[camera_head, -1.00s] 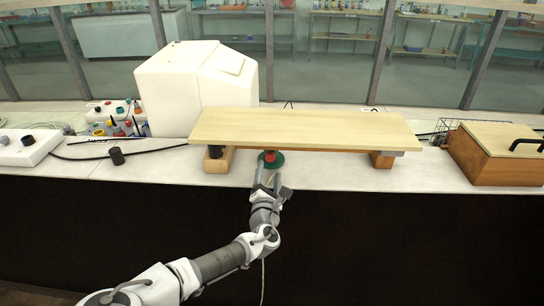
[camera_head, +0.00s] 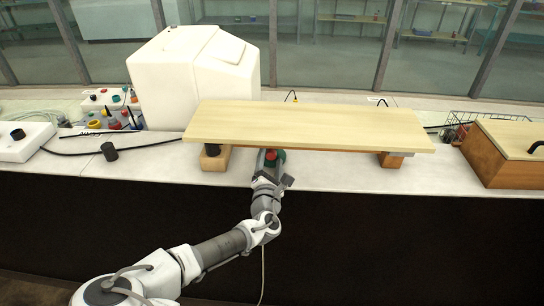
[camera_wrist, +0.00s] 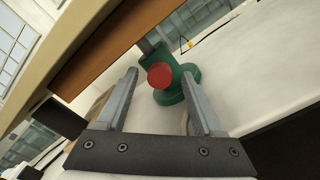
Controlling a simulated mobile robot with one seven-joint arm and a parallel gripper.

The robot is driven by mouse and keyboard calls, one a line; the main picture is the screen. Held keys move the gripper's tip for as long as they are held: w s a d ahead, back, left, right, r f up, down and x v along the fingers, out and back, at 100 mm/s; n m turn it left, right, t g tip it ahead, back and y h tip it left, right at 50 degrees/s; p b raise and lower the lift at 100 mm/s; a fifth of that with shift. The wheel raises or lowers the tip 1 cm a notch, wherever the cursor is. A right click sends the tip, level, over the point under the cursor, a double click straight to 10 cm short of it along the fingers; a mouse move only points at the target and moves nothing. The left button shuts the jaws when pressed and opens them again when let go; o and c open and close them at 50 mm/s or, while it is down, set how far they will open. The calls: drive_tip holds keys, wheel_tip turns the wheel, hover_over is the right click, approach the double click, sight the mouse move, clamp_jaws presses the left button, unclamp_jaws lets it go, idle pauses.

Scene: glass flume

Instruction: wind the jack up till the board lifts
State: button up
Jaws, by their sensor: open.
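The board (camera_head: 310,125) is a long pale wooden plank lying across wooden blocks at its two ends. The jack is a small green body (camera_wrist: 178,90) with a red knob (camera_wrist: 160,75); it stands on the bench under the board's front edge, left of its middle. In the head view only a bit of the red knob (camera_head: 270,155) shows clearly. My gripper (camera_wrist: 160,92) is open and empty, its two fingers on either side of the knob's line and pointing at it. The wrist view does not show whether they reach around it. The jack's top is partly hidden.
The board rests by a black cylinder (camera_head: 212,147) on the left wooden block (camera_head: 214,160) and by the right block (camera_head: 391,160). A white machine (camera_head: 190,80) stands behind left, a wooden box (camera_head: 505,155) at right.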

idle(0.3)
clamp_jaws()
drive_tip(key=shift+m+b, duration=0.3)
drive_tip(key=shift+m, duration=0.1)
drive_tip(key=m+b, duration=0.2)
drive_tip(key=m, duration=0.1)
drive_tip(key=shift+f+m, duration=0.1)
drive_tip(key=shift+m, duration=0.3)
drive_tip(key=m+b, duration=0.2)
drive_tip(key=m, duration=0.3)
idle(0.4)
